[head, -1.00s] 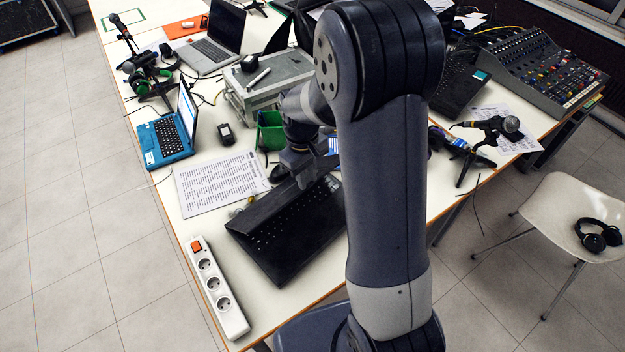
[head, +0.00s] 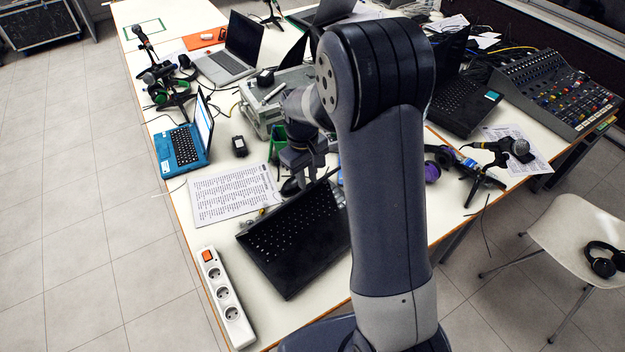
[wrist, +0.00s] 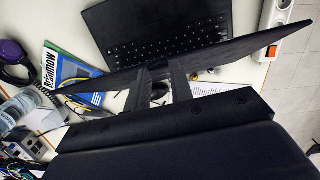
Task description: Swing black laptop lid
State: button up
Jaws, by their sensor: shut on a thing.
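The black laptop (head: 292,248) lies on the white table in front of my arm. Its keyboard faces up, and its lid stands raised, seen nearly edge-on in the head view. In the wrist view the lid (wrist: 230,50) runs as a thin dark slab across the picture, with the laptop's keyboard (wrist: 165,38) beyond it. My gripper (head: 308,178) is at the lid's upper edge; in the wrist view its two fingers (wrist: 155,75) meet the lid, shut on it. The exact contact is partly hidden.
A white power strip (head: 226,298) lies left of the laptop, and a printed sheet (head: 232,194) behind it. A small blue laptop (head: 184,146) stands further back. A grey box (head: 262,108) and a mixer (head: 556,92) are also on the table. A chair (head: 570,235) stands right.

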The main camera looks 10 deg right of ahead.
jog(key=shift+w+a+r, duration=0.3)
jog(key=shift+w, duration=0.25)
jog(key=shift+w+a+r, duration=0.25)
jog(key=shift+w+r, duration=0.1)
jog(key=shift+w, duration=0.2)
jog(key=shift+w+a+r, duration=0.3)
jog(key=shift+w, duration=0.25)
jog(key=w+a+r, duration=0.1)
jog(key=w+a, duration=0.2)
jog(key=w, duration=0.3)
jog(key=shift+w+a+r, duration=0.3)
jog(key=shift+w+r, duration=0.05)
jog(key=shift+r, duration=0.05)
jog(key=shift+w, duration=0.1)
jog(key=w+a, duration=0.3)
jog(key=w, duration=0.3)
jog(key=shift+w+a+f, duration=0.2)
jog(key=shift+w+a, duration=0.15)
